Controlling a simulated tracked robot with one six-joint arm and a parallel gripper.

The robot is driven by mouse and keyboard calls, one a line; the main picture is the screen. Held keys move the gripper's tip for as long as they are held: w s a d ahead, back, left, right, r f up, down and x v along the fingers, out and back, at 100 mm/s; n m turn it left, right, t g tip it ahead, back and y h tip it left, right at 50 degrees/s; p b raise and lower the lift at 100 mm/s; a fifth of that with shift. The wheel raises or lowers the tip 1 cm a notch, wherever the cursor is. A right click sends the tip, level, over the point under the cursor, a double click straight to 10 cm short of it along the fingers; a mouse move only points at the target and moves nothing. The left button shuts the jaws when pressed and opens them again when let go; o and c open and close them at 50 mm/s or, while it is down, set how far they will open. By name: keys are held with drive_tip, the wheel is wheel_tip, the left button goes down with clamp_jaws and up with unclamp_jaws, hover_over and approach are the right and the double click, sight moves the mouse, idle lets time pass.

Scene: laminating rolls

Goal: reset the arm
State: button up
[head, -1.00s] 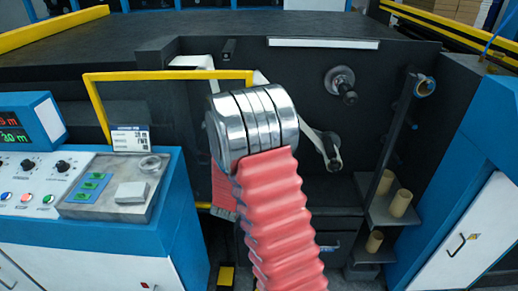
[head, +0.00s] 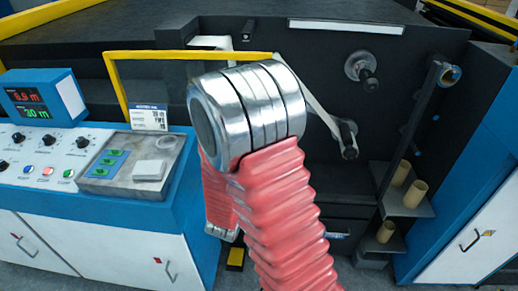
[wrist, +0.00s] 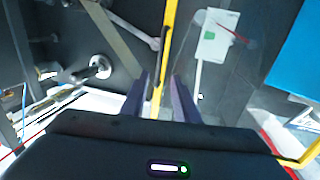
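My arm, with red ribbed sleeves and a silver joint, stands raised in front of the dark laminating machine (head: 340,210) in the head view. My gripper is not visible in the head view. In the wrist view, the dark fingers of my gripper (wrist: 160,92) are apart, so it is open. I see nothing gripped between them. A yellow bar (wrist: 168,40) runs down the picture behind the gap; I cannot tell how close it is to the fingers.
The blue and white control console (head: 95,190) stands at left, with a yellow rail (head: 180,55) behind it. Cardboard tubes (head: 415,193) stand on brackets at right, beside a blue and white cabinet (head: 475,240). A pale web (head: 320,115) runs across the machine face.

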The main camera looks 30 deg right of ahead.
drive_tip(key=shift+v, duration=0.8)
drive_tip(key=w+a+f+n+g+y, duration=0.1)
drive_tip(key=a+f+y, duration=0.3)
drive_tip(key=f, duration=0.2)
drive_tip(key=a+f+n+g+y, duration=0.1)
drive_tip(key=a+f+y, duration=0.2)
drive_tip(key=f, duration=0.3)
drive_tip(key=s+a+n+g+y, duration=0.3)
drive_tip(key=a+y, duration=0.2)
drive_tip(key=a, duration=0.5)
drive_tip(key=s+r+n+g+y, duration=0.1)
drive_tip(key=s+r+n, duration=0.3)
drive_tip(key=s+r, duration=1.6)
wheel_tip(320, 180, up, 3)
drive_tip(key=shift+d+f+g, duration=0.1)
drive_tip(key=shift+d+g, duration=0.15)
drive_tip(key=shift+g, duration=0.05)
